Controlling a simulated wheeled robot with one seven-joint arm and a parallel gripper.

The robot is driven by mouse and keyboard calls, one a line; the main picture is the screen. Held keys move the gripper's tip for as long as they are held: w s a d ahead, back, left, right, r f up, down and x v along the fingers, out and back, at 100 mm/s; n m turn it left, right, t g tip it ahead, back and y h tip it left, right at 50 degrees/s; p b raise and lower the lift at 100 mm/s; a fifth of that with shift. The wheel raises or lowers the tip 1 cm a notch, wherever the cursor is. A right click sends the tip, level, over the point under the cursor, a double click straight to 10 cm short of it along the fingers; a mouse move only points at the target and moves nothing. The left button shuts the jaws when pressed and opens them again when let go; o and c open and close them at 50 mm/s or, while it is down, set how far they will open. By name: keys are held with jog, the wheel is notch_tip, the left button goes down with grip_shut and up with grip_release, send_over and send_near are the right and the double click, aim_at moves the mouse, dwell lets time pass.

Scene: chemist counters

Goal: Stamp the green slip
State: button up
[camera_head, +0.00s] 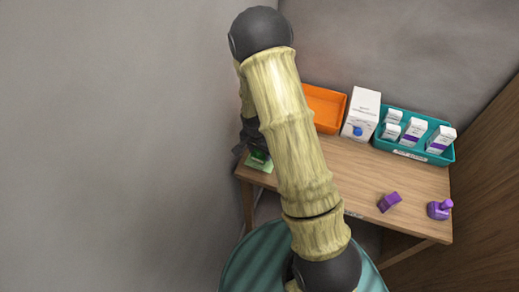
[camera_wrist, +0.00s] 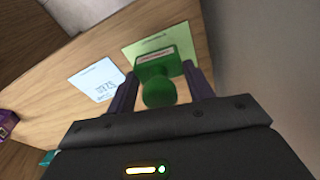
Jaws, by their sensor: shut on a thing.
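A green stamp (camera_wrist: 158,93) with a round knob and a labelled block base is between the two fingers of my gripper (camera_wrist: 160,88), which is shut on it. The green slip (camera_wrist: 185,40) lies on the table under and just beyond the stamp base in the wrist view. The stamp base covers part of the slip. I cannot tell whether it touches the paper. In the head view my gripper (camera_head: 250,137) is at the table's left end, partly behind my arm, with the green slip (camera_head: 260,165) below it.
A pale blue printed slip (camera_wrist: 97,78) lies left of the green one. An orange tray (camera_head: 325,105), a white carton (camera_head: 362,108) and a teal bin (camera_head: 408,152) of boxes stand along the back. A purple block (camera_head: 389,202) and purple stamp (camera_head: 439,209) are at the right.

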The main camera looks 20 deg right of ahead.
aim_at(260, 157)
jog(key=shift+f+b, duration=0.5)
jog(key=shift+f, duration=0.55)
jog(key=shift+f+b, duration=0.4)
jog(key=shift+f, duration=0.2)
dwell(1.6)
jog(key=shift+r+p, duration=2.5)
jog(key=shift+r, duration=1.05)
